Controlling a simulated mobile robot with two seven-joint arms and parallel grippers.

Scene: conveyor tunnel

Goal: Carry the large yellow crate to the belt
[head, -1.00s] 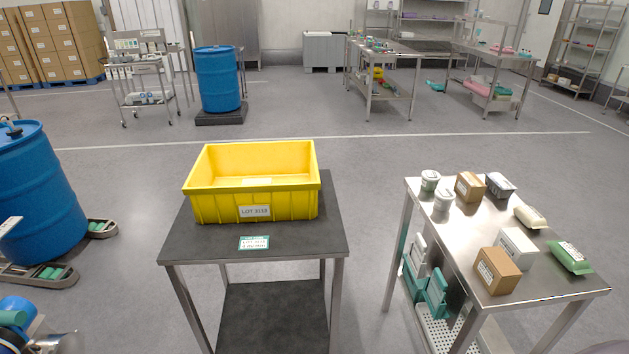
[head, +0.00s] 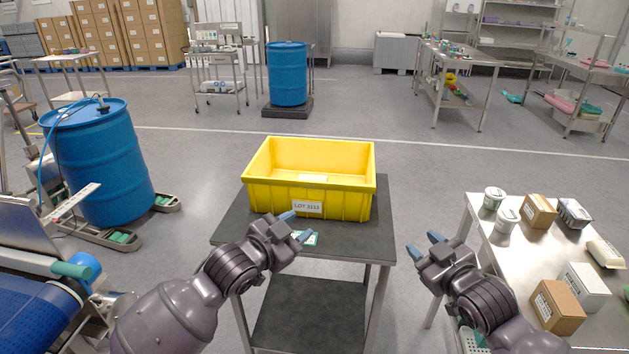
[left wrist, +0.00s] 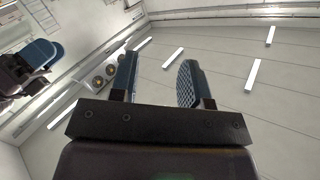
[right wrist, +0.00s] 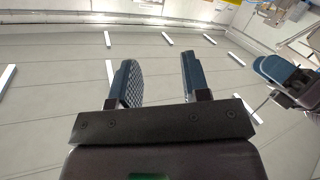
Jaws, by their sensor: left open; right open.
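The large yellow crate (head: 270,197) sits upright on a dark-topped metal table (head: 375,235), with a white lot label on its near wall. The blue belt (head: 35,315) shows at the lower left edge of the head view. My right gripper (head: 424,247) is open and empty to the right of that table. The left wrist view shows the open left fingers (left wrist: 158,80); the right wrist view shows the open right fingers (right wrist: 157,80).
A steel table (head: 480,235) with cartons and tubs stands close on the right. A blue drum (head: 100,165) on a wheeled base stands at the left, behind the belt. Another blue drum (head: 287,75) is farther back. Open floor lies behind the crate's table.

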